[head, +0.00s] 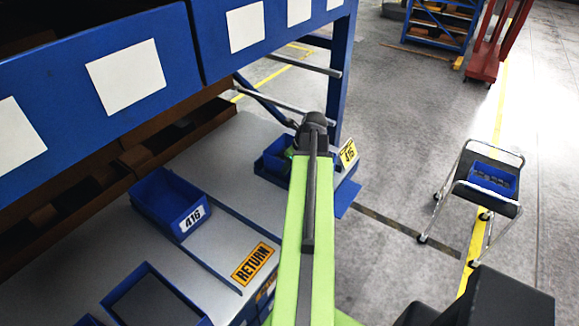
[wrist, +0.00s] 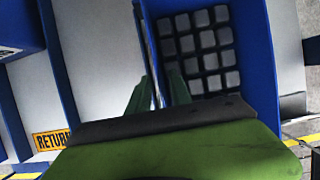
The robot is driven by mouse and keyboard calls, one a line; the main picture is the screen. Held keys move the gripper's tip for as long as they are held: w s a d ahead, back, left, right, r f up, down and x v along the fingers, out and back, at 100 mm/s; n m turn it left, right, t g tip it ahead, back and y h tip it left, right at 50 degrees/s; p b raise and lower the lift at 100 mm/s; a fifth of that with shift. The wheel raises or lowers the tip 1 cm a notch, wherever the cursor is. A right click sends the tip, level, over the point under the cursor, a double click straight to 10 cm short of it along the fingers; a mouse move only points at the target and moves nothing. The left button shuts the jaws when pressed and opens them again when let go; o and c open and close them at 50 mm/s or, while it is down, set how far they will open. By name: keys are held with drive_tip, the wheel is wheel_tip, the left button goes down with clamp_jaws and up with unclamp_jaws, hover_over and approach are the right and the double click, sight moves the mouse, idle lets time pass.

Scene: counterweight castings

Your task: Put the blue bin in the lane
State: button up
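In the head view a blue bin (head: 274,162) sits at the shelf's far end, beside a yellow 416 tag, partly hidden by my arm. In the wrist view a blue bin (wrist: 262,62) fills the right side and holds a grid of dark grey castings. My gripper (wrist: 159,75) has one finger on each side of its left wall. The tips look apart, with a small gap by the right finger. In the head view my gripper (head: 293,152) is low at the bin. Another blue bin (head: 172,203) with a 416 label stands empty to the left.
An orange RETURN label (head: 253,264) marks the shelf edge, with another blue bin (head: 150,300) at lower left. A blue-fronted upper shelf (head: 215,55) overhangs the back. A cart (head: 462,190) carrying a blue bin (head: 493,178) stands at right. The floor between is clear.

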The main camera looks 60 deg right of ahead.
drive_tip(key=p+v, duration=0.7)
drive_tip(key=v, duration=0.1)
drive_tip(key=shift+w, duration=0.15)
drive_tip(key=shift+f, duration=0.1)
drive_tip(key=shift+f, duration=0.1)
